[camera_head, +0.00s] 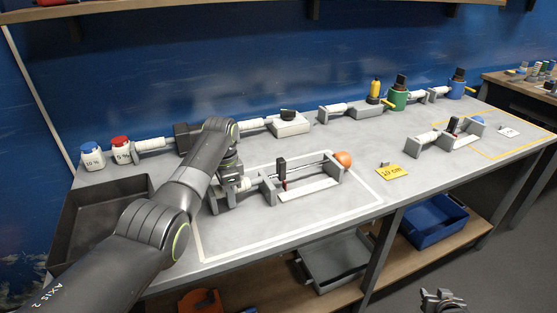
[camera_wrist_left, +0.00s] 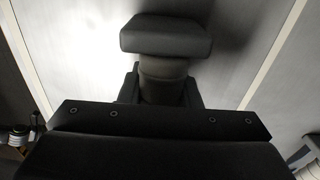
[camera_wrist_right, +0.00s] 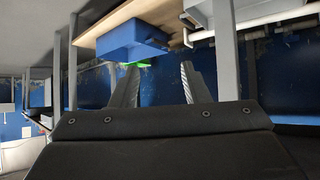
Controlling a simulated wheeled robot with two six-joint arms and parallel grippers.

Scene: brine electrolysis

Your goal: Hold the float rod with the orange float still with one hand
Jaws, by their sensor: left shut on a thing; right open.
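The float rod (camera_head: 312,164) runs across a grey stand (camera_head: 268,191) on the near part of the bench, with the orange float (camera_head: 343,159) at its right end. A pale handle-like piece (camera_head: 245,184) shows at its left end. My left gripper (camera_head: 236,184) reaches down from above and is shut at this left end; its fingers partly hide what they hold. In the left wrist view a dark block on a stem (camera_wrist_left: 165,75) lies ahead between shadowed sides; the float is out of that view. My right gripper (camera_head: 440,300) is low at the front, open and empty, away from the bench top.
A yellow 10 cm card (camera_head: 391,172) lies right of the stand. Red-capped (camera_head: 122,152) and blue-capped (camera_head: 92,157) jars stand left, behind a dark tray (camera_head: 72,229). A blue bin (camera_head: 433,225) is below.

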